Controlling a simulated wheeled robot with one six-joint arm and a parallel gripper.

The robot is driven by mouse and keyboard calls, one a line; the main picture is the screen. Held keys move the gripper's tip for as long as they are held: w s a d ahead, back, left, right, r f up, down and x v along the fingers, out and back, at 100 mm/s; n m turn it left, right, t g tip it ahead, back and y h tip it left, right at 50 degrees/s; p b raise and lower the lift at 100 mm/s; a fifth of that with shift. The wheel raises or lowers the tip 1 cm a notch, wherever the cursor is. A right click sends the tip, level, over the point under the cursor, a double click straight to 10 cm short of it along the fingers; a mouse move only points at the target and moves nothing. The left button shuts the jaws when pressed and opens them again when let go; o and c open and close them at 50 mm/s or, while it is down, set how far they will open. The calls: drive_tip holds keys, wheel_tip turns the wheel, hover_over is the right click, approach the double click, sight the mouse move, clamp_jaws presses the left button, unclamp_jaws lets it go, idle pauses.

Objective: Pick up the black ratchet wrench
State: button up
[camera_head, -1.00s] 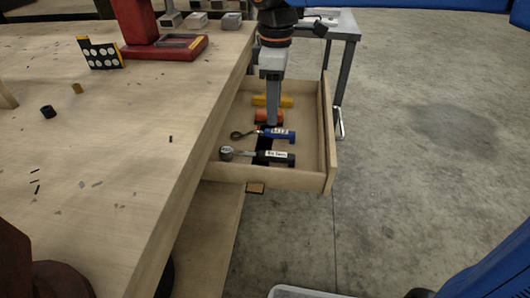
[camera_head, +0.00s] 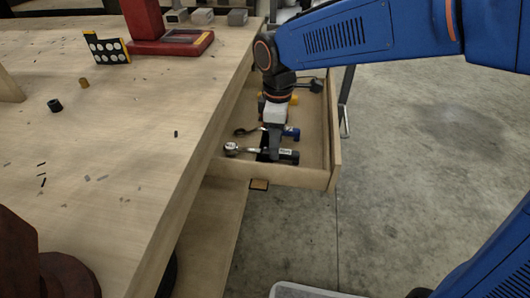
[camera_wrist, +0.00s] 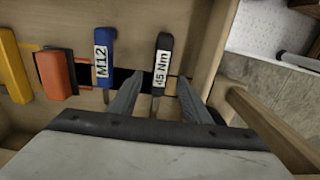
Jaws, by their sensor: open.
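The black ratchet wrench (camera_head: 288,156) lies in the open drawer, nearest the camera, with its round metal head (camera_head: 232,149) to the left. In the wrist view its black handle (camera_wrist: 163,50) carries a white "45 Nm" label. My gripper (camera_wrist: 160,80) is open and empty, with one finger on each side of the handle's line. In the head view my gripper (camera_head: 270,150) is low over the wrench and hides part of it. I cannot tell whether the fingers touch it.
A blue-handled tool labelled M12 (camera_wrist: 103,50) lies beside the black one. Beyond it are an orange tool (camera_wrist: 56,72) and a yellow tool (camera_wrist: 14,65). The drawer's front wall (camera_head: 335,150) is close on the right. The wooden worktop (camera_head: 130,130) overhangs on the left.

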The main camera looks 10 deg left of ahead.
drive_tip(key=shift+f, duration=0.95)
clamp_jaws()
drive_tip(key=shift+r, duration=0.1)
